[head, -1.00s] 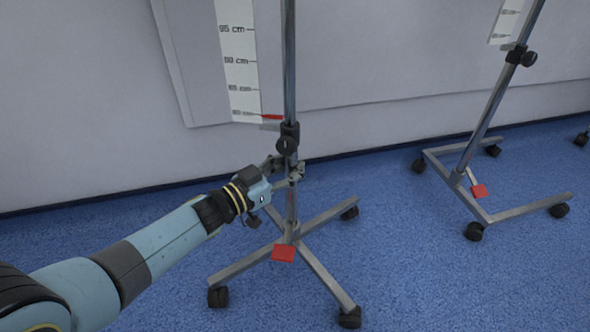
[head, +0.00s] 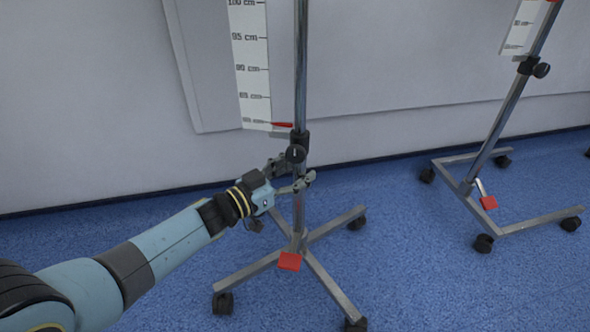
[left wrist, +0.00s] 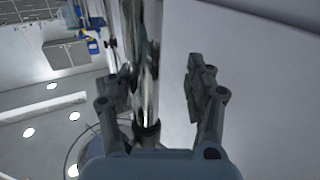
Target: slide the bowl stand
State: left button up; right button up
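The wheeled stand in the middle of the head view, which I take for the bowl stand, has an upright metal pole (head: 301,70), a black clamp knob and a crossed base with dark casters. Its top is out of view and no bowl shows. My left gripper (head: 293,172) is at the pole just below the clamp. In the left wrist view its fingers (left wrist: 160,78) are spread with the shiny pole (left wrist: 145,60) between them. The pole is nearer the left finger, and a gap shows to the right finger. My right gripper is not in view.
A second wheeled stand (head: 490,130) with an open-sided base is at the right. The pale wall (head: 400,60) rises close behind both stands. Blue floor (head: 420,270) is clear between them. A red pedal (head: 289,261) sits on the middle stand's base.

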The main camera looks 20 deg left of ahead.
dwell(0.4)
pick_arm(q)
jog(key=shift+s+a, duration=0.1)
jog(key=shift+s, duration=0.25)
jog(key=v, duration=1.1)
jog(key=shift+a, duration=0.1)
